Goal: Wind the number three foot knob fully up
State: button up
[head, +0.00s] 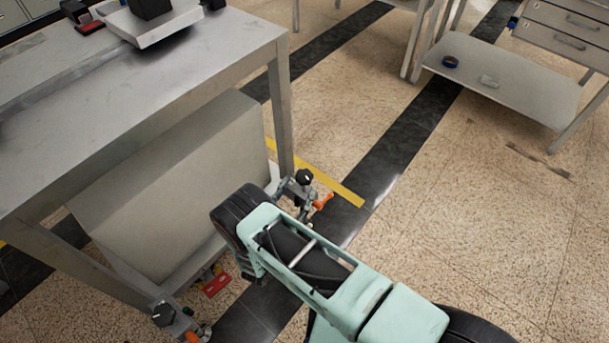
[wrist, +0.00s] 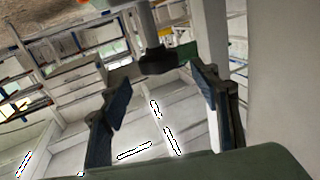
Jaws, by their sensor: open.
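A black foot knob (head: 304,177) stands at the near table leg in the head view, with an orange lever (head: 322,201) beside it. In the wrist view, whose picture is upside down, a black knob (wrist: 158,61) on a grey stem shows between and beyond the two fingers of my gripper (wrist: 160,79). The fingers are open, with a gap visible on each side of the knob. No contact shows. My arm hides most of my gripper in the head view. A second black knob (head: 163,313) is at the lower left. No number is readable on either knob.
The metal table (head: 150,95) rises at left, with a large pale box (head: 175,180) under it. A red item (head: 215,284) lies low near my wrist. A bench with a low shelf (head: 505,90) stands at back right. Floor at right is clear.

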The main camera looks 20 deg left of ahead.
aim_at(305, 173)
jog(key=w, duration=0.2)
jog(key=w+b, duration=0.1)
jog(key=w, duration=0.4)
jog(key=shift+d, duration=0.25)
jog(key=c, duration=1.2)
